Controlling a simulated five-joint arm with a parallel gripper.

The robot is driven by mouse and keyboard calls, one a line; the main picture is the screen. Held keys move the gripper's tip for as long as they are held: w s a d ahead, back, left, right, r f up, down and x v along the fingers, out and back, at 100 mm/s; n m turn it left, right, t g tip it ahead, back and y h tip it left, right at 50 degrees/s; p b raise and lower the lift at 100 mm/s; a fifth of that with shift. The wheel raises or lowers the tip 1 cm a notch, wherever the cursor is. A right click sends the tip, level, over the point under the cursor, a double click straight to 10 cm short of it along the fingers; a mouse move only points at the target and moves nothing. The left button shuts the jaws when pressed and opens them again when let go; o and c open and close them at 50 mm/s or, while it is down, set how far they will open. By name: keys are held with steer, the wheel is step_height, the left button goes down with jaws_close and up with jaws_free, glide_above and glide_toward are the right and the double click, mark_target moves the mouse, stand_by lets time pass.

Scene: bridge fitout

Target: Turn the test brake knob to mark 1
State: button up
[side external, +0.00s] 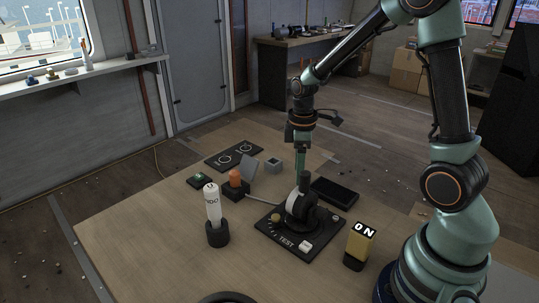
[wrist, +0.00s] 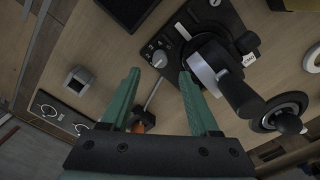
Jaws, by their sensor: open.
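The black panel marked TEST (side external: 285,240) lies on the table, bearing a large dark round unit (side external: 300,208) with a pale face and a black upright lever. A small pale knob (side external: 276,217) sits near the panel's left corner; it also shows in the wrist view (wrist: 160,59). My gripper (side external: 303,170) is above the panel, close behind the lever in the side view. In the wrist view, its green fingers (wrist: 159,75) are apart with nothing between them, and the small knob shows beyond the fingertips.
A white cylinder (side external: 212,205) in a black base, an orange-topped piece (side external: 235,178) and a grey square block (side external: 273,165) stand left of the panel. A black tray (side external: 335,190) and a yellow ON block (side external: 360,241) are on the right.

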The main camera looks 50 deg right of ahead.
step_height(320, 180, up, 6)
steer(key=shift+f, duration=0.2)
steer(key=s+a+r+m+t, duration=0.5)
steer(key=s+a+r+m, duration=0.2)
steer(key=r, duration=0.3)
steer(key=shift+s+a+m+t, duration=0.35)
steer(key=shift+s+a, duration=0.25)
steer(key=shift+a, duration=0.25)
stand_by(0.4)
